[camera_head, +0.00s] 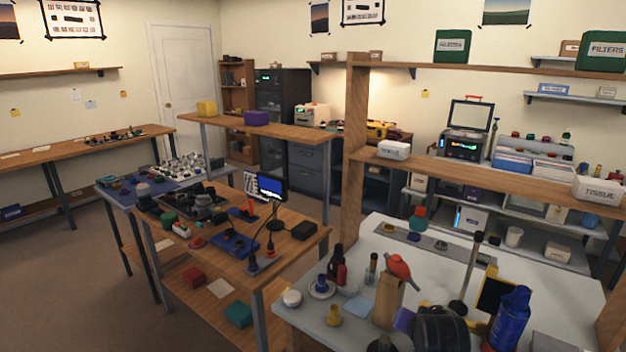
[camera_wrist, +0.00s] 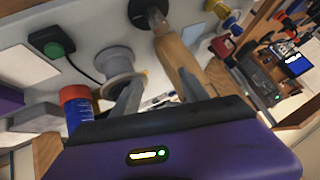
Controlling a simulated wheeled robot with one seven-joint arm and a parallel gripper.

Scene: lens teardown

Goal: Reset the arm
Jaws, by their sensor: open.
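My gripper (camera_wrist: 160,82) shows in the wrist view, its two grey fingers spread apart in front of its dark purple body. No object is clearly held between them. A pale spool-like part (camera_wrist: 115,62) lies close by the left finger, and a wooden handle-like piece (camera_wrist: 178,55) lies beyond the gap between the fingers; whether the fingers touch either cannot be told. I cannot make out my gripper for sure in the head view.
The white bench (camera_head: 340,333) in front is crowded: a red-topped wooden block (camera_head: 388,300), a blue spray can (camera_head: 508,318), small bottles. A wooden table (camera_head: 290,225) to its left holds a small monitor (camera_head: 270,188) and tools. Open floor (camera_head: 60,290) lies at left.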

